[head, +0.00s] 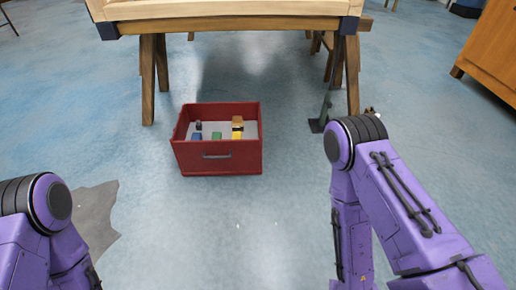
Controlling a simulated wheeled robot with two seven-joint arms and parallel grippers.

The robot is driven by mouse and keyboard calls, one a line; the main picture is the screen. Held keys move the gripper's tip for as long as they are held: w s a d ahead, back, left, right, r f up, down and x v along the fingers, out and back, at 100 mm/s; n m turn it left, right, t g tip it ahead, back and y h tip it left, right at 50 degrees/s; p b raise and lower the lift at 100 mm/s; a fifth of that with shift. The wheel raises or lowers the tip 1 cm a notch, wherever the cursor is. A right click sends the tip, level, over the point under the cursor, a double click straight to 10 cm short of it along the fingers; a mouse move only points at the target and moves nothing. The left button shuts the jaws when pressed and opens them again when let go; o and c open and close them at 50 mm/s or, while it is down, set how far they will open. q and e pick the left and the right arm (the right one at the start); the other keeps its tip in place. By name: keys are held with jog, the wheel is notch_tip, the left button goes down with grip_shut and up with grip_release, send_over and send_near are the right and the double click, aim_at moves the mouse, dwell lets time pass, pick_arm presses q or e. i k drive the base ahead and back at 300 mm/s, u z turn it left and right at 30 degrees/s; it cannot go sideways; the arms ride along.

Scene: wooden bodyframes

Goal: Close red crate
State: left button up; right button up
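The red crate (218,164) stands on the blue floor in the middle of the head view, in front of a wooden table. Its top is open, and several small blue, green, yellow and brown items show inside on a light grey bottom. A dark handle sits on its front face. No separate lid shows. My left arm enters at the lower left and my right arm at the lower right, both bent downward. Both grippers are outside the picture, and neither arm touches the crate.
A wooden table (228,24) on trestle legs stands behind the crate. An orange-brown wooden cabinet (493,55) is at the upper right. A grey patch (96,215) marks the floor at left. The floor between my arms and the crate is clear.

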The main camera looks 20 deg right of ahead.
aim_at(221, 141)
jog(key=z, duration=0.3)
jog(key=i, duration=1.2)
jog(key=u, duration=0.35)
